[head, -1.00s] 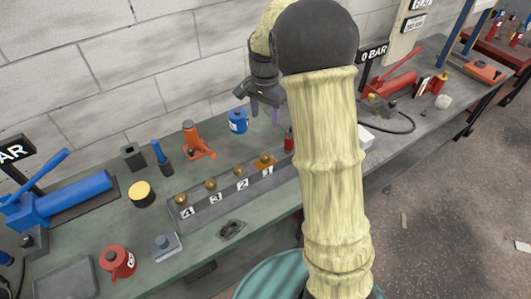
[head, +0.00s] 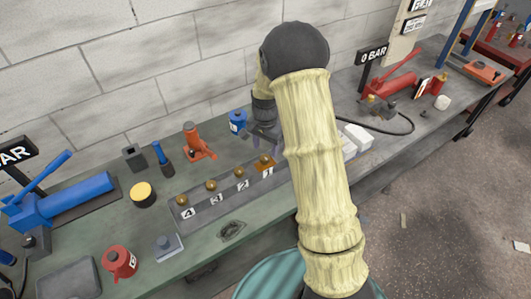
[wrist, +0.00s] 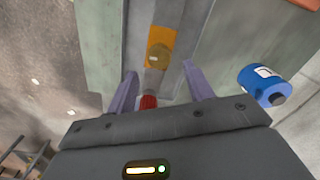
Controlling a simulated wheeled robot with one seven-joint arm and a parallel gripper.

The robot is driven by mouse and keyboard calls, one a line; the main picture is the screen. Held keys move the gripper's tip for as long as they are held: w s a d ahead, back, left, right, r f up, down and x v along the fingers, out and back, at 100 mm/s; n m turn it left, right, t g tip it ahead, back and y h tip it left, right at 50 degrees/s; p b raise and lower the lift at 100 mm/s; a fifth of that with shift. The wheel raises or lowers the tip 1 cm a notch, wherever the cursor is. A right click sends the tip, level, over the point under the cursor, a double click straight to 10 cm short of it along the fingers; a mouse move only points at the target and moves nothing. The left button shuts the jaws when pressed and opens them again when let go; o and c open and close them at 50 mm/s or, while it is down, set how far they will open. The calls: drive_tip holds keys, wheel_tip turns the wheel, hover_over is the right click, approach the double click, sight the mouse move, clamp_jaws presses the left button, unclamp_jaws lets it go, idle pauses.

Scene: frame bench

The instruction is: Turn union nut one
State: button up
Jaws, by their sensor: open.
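Union nut one is a small brass nut (head: 265,160) on an orange patch at the right end of the grey block (head: 222,205), behind the label 1. In the wrist view the brass nut (wrist: 158,55) shows on the orange patch (wrist: 163,34), just beyond the fingertips and roughly centred between them. My gripper (head: 266,137) is above and behind that end of the block, apart from the nut. In the wrist view the two fingers of my gripper (wrist: 160,72) are spread. A red-ended grey piece (wrist: 148,101) shows between them. My arm hides the block's right end.
Brass nuts 2 (head: 238,171), 3 (head: 211,185) and 4 (head: 182,200) stand along the block. A blue can (head: 237,121) and an orange bottle jack (head: 195,142) stand behind it. The can is right of the fingers in the wrist view (wrist: 260,84).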

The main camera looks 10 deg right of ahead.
sight(266, 156)
wheel_tip(266, 156, down, 4)
drive_tip(key=shift+f, duration=0.1)
drive_tip(key=c, duration=1)
